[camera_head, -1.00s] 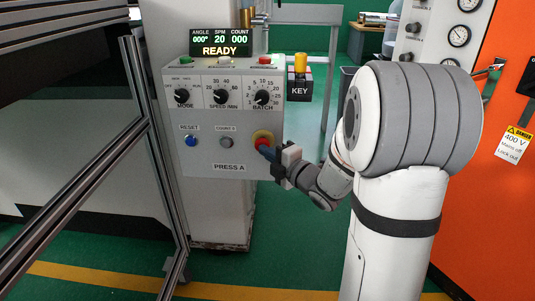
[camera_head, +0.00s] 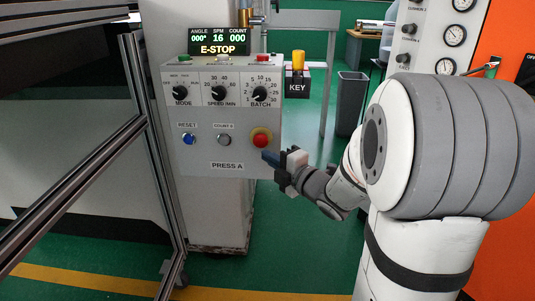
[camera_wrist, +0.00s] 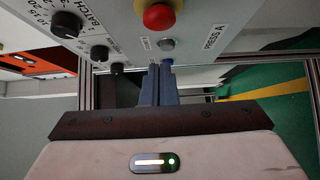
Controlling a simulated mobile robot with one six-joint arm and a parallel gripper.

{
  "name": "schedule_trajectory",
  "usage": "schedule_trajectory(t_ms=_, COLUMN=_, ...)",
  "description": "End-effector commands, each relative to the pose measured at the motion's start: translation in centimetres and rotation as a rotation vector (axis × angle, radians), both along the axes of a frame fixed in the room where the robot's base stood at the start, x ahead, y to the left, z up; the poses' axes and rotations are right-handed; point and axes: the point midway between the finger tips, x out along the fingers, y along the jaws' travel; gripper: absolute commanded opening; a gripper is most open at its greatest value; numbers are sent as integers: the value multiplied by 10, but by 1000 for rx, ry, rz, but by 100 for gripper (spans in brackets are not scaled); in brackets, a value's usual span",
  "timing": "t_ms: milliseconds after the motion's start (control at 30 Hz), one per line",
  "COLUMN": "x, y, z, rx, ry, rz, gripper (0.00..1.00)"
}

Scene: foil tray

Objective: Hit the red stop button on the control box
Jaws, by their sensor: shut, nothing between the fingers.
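The control box (camera_head: 204,160) is a light grey panel labelled PRESS A. Its red stop button (camera_head: 260,139) sits on a yellow collar at the lower right of the panel. In the wrist view the red button (camera_wrist: 159,16) is at the top, beyond my fingertips. My gripper (camera_head: 268,157) is shut and empty, with its blue fingers just below and right of the button, apart from it in the picture. In the wrist view the closed fingers (camera_wrist: 160,68) point toward the panel. The display (camera_head: 218,41) above the box reads E-STOP, with SPM 16.
A blue reset button (camera_head: 188,139), a grey count button (camera_head: 224,140) and several black knobs are on the same panel. A yellow-topped KEY box (camera_head: 298,77) is to the right. A metal frame post (camera_head: 150,130) stands close on the left. A grey bin (camera_head: 351,103) stands behind.

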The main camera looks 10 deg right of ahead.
Motion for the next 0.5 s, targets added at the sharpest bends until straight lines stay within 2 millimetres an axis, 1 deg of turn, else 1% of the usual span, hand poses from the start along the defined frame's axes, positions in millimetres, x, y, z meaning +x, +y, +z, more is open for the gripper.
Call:
schedule_trajectory(t_ms=33, x=-12, y=-8, z=4, rx=0, ry=2, rz=-6, gripper=0)
schedule_trajectory(t_ms=100, x=-27, y=-15, z=3, rx=0, ry=2, rz=-5, gripper=0)
schedule_trajectory(t_ms=200, x=-44, y=-24, z=3, rx=0, ry=1, rz=-4, gripper=0)
schedule_trajectory(t_ms=333, x=-59, y=-31, z=2, rx=0, ry=2, rz=-1, gripper=0)
schedule_trajectory(t_ms=500, x=-68, y=-35, z=1, rx=0, ry=2, rz=2, gripper=0)
